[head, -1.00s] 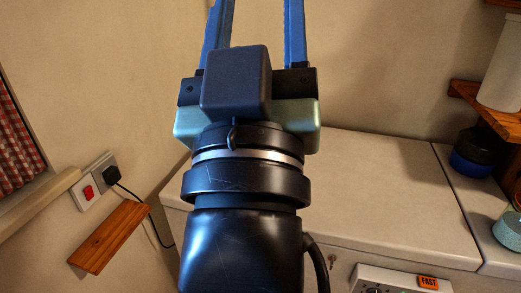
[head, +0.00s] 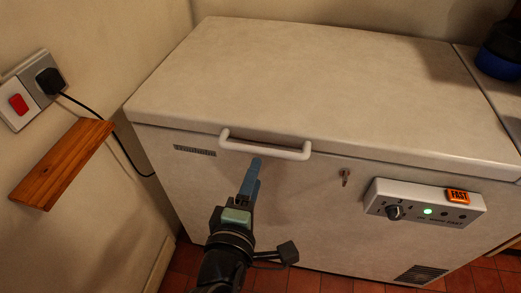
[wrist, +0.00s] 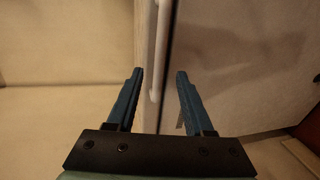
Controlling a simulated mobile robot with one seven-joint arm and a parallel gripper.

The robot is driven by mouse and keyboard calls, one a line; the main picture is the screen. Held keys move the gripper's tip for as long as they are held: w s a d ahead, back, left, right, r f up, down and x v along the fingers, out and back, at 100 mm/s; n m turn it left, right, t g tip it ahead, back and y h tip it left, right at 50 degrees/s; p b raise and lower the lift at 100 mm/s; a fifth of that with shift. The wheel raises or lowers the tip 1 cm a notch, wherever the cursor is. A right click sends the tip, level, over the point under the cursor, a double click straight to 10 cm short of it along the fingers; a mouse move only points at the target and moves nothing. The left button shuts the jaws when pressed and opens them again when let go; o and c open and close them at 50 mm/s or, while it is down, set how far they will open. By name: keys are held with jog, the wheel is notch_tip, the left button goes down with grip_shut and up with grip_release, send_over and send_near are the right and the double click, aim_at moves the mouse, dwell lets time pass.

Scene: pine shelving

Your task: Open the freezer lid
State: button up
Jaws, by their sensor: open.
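The white chest freezer lid (head: 320,75) lies shut on the freezer body. A white bar handle (head: 265,148) is fixed to the lid's front edge, left of the middle. My gripper (head: 255,163) is in front of the freezer, with its blue fingertips just below the handle in the head view. In the wrist view my gripper (wrist: 159,74) is open and empty. The handle (wrist: 157,50) runs lengthwise in the gap between the fingers there, beyond or level with the tips; I cannot tell the exact depth.
A key (head: 345,176) is in the lock. A wooden shelf (head: 62,163) and a socket (head: 32,90) are on the left wall. The lid top is bare.

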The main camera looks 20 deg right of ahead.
aim_at(263, 154)
jog(key=x, duration=0.9)
jog(key=shift+b, duration=0.3)
grip_shut()
dwell(0.9)
